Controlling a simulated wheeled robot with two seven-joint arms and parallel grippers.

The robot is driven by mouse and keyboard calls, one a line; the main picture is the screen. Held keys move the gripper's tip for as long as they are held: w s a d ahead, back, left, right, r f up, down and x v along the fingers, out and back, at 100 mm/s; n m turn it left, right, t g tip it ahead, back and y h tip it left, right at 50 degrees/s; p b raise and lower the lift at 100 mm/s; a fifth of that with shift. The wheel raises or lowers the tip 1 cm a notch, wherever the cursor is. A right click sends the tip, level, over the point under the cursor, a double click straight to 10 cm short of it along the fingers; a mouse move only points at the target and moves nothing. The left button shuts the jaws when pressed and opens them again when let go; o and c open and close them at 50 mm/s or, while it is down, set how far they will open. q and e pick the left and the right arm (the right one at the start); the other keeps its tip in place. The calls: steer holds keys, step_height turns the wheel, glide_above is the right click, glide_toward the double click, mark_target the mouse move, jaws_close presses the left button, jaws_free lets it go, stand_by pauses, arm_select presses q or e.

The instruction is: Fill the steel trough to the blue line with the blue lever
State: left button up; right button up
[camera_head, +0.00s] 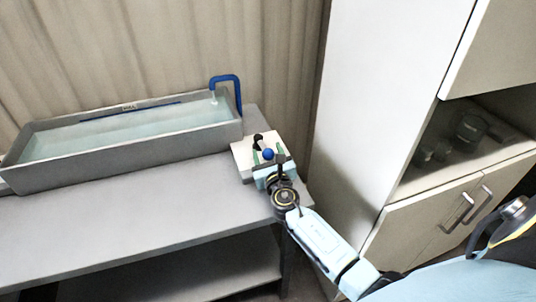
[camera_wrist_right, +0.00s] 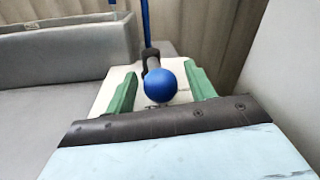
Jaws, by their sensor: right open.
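The steel trough (camera_head: 150,150) stands on the grey bench at the left in the head view, with pale water in it. The blue line (camera_head: 130,110) runs along its inner back wall, above the water surface, under a small label. A blue spout (camera_head: 226,80) bends over the trough's right end. The blue lever (camera_head: 267,154) has a round blue knob and stands on a white base at the bench's right end; its knob also shows in the right wrist view (camera_wrist_right: 160,85). My right gripper (camera_wrist_right: 160,92) is open, its green fingers on either side of the knob, apart from it. My left gripper is not visible.
The grey bench (camera_head: 150,225) has clear room in front of the trough. A tall white cabinet (camera_head: 385,90) stands close to the right of the bench, with glassware on its open shelf. A beige curtain (camera_head: 160,45) hangs behind.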

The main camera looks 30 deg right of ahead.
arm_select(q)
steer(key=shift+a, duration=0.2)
arm_select(e)
steer(key=shift+c, duration=0.4)
jaws_close()
steer(key=shift+d+n+t+y, duration=0.3)
steer(key=shift+d+n+y, duration=0.35)
steer(key=shift+y, duration=0.45)
steer(key=shift+d+n+y+b, duration=0.25)
steer(key=shift+n+y+b, duration=0.3)
steer(key=shift+y+b, duration=0.2)
steer(key=shift+y, duration=0.45)
steer(key=shift+c, duration=1)
jaws_free()
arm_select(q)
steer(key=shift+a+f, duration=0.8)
arm_select(e)
steer(key=shift+o, duration=1.4)
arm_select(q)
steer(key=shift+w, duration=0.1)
arm_select(e)
steer(key=shift+s, duration=0.1)
